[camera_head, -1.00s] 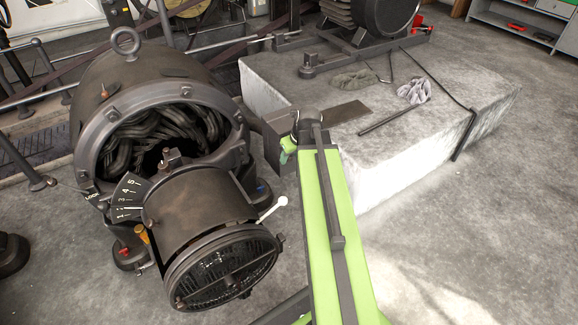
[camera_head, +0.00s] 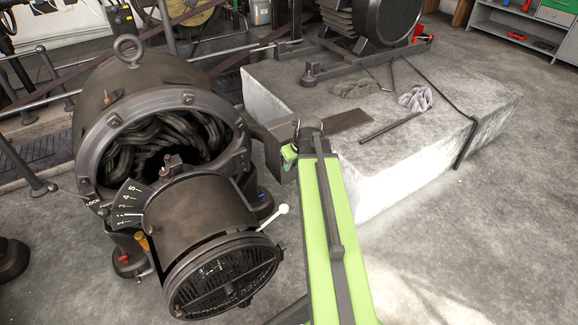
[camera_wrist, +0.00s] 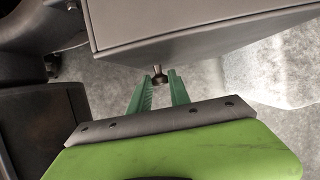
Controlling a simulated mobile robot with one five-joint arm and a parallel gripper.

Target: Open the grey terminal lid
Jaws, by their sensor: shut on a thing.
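The grey terminal box (camera_head: 273,148) sits on the right side of the dark dynamo, partly hidden by my arm. In the wrist view its grey lid (camera_wrist: 185,25) fills the top, a flat panel with a straight lower edge. A small brass-coloured knob (camera_wrist: 158,72) shows at that edge. My gripper (camera_wrist: 160,80) has its two green fingers shut on the knob, one on each side. In the head view my gripper (camera_head: 289,155) is at the box's near side, mostly hidden by the arm. The lid looks closed in the wrist view; the head view does not show it clearly.
The dynamo (camera_head: 150,100) with its round end grille (camera_head: 222,280) and white-tipped lever (camera_head: 282,209) stands left of my arm. A pale concrete plinth (camera_head: 420,150) lies behind and right, bearing rags and a rod. Floor (camera_head: 480,240) is clear at right.

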